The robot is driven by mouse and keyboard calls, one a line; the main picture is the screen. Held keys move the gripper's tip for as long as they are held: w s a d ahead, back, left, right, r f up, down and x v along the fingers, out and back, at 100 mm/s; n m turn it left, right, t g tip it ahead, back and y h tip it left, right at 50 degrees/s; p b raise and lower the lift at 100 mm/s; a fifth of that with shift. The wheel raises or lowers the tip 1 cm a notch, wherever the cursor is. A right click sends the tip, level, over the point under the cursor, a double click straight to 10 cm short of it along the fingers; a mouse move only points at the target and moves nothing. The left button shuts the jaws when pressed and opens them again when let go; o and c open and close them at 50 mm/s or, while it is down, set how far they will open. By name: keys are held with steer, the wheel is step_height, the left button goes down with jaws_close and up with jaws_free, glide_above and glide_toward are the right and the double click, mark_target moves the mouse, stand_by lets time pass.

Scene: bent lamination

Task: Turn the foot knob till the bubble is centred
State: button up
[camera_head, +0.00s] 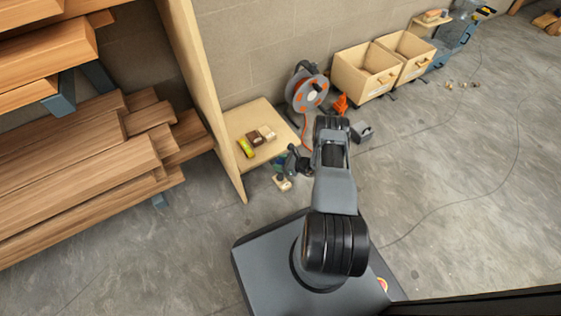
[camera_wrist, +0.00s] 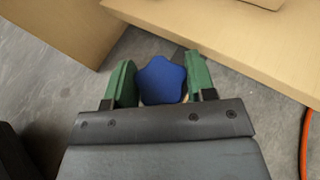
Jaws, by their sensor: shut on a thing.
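The foot knob (camera_wrist: 162,80) is blue with rounded lobes and shows in the wrist view between the two green fingers. My gripper (camera_wrist: 160,88) is shut on it, with one finger on either side. In the head view my gripper (camera_head: 283,165) is beside the front edge of a low pale wooden top (camera_head: 276,121), and the knob is too small there to make out clearly. A small yellow-green piece (camera_head: 245,148), perhaps the level, lies on that top. Its bubble is too small to read.
A brown block (camera_head: 254,138) and a cream block (camera_head: 269,133) lie on the wooden top. A cable reel (camera_head: 308,93) and pale bins (camera_head: 365,72) stand behind. A lumber rack with stacked boards (camera_head: 100,180) is at left. Open floor lies right, crossed by a thin cable.

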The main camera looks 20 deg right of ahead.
steer(key=m+t+h, duration=0.1)
steer(key=m+h, duration=0.1)
steer(key=m+t+h+p, duration=0.1)
steer(key=m+h, duration=0.1)
steer(key=shift+m+t+h, duration=0.3)
steer(key=shift+s+f+m+t+h+p, duration=0.15)
steer(key=shift+m+h+p, duration=0.1)
steer(key=shift+m+h, duration=0.65)
steer(key=shift+w+m+t+h+p, duration=0.1)
steer(key=shift+m+t+h+p, duration=0.1)
steer(key=shift+m+h, duration=0.7)
steer(key=shift+h, duration=0.4)
steer(key=o, duration=0.6)
steer(key=shift+f, duration=0.1)
steer(key=o, duration=0.3)
steer(key=shift+r, duration=0.2)
